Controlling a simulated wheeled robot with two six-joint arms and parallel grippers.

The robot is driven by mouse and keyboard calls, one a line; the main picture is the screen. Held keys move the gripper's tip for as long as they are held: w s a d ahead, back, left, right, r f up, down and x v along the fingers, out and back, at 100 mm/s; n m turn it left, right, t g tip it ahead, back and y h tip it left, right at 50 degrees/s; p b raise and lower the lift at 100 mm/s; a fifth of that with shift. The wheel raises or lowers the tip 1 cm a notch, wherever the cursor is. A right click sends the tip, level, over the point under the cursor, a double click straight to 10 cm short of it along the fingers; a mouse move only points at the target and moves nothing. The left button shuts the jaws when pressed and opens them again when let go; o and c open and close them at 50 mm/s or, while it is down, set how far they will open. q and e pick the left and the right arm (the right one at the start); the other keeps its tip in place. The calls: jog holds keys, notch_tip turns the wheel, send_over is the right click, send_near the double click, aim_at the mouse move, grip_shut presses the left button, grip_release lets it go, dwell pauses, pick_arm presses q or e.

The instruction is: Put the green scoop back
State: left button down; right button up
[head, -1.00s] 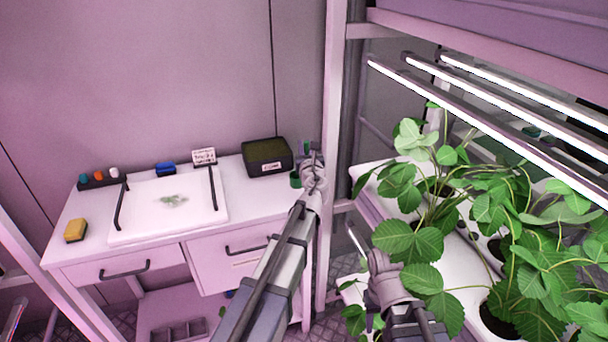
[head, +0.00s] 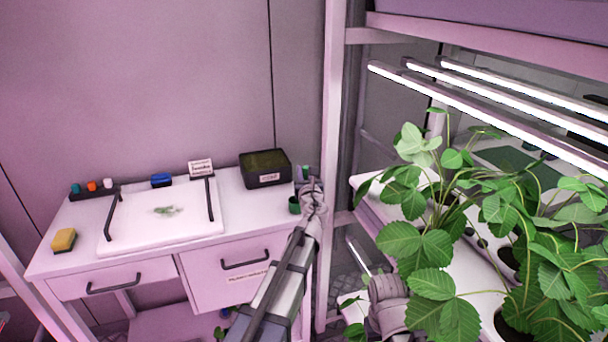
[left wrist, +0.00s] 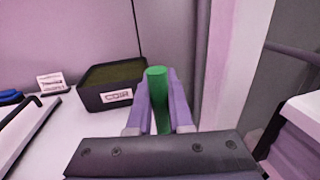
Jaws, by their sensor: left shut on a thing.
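The green scoop (head: 294,205) is in my left gripper (head: 311,184), near the right end of the white bench. In the head view its dark green cup shows left of the gripper and a bit of green handle above it. In the left wrist view the green handle (left wrist: 157,95) stands upright between the two fingers of my left gripper (left wrist: 160,85), which are shut on it. The cup is hidden there. My right gripper (head: 386,300) is low, beside the strawberry leaves; its fingers are not clear.
A black box labelled COIR (head: 265,168) stands at the back right of the bench (head: 235,205). A white tray (head: 140,228), yellow sponge (head: 64,240), blue brush (head: 161,180) and small sign (head: 201,169) lie further left. A white rack post (head: 333,150) and strawberry plants (head: 425,245) are on the right.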

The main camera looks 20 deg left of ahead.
pick_arm(q)
jog(key=shift+f, duration=0.15)
jog(key=c, duration=0.8)
grip_release()
jog(key=shift+r, duration=0.25)
jog(key=v, duration=1.2)
jog(key=shift+f, duration=0.1)
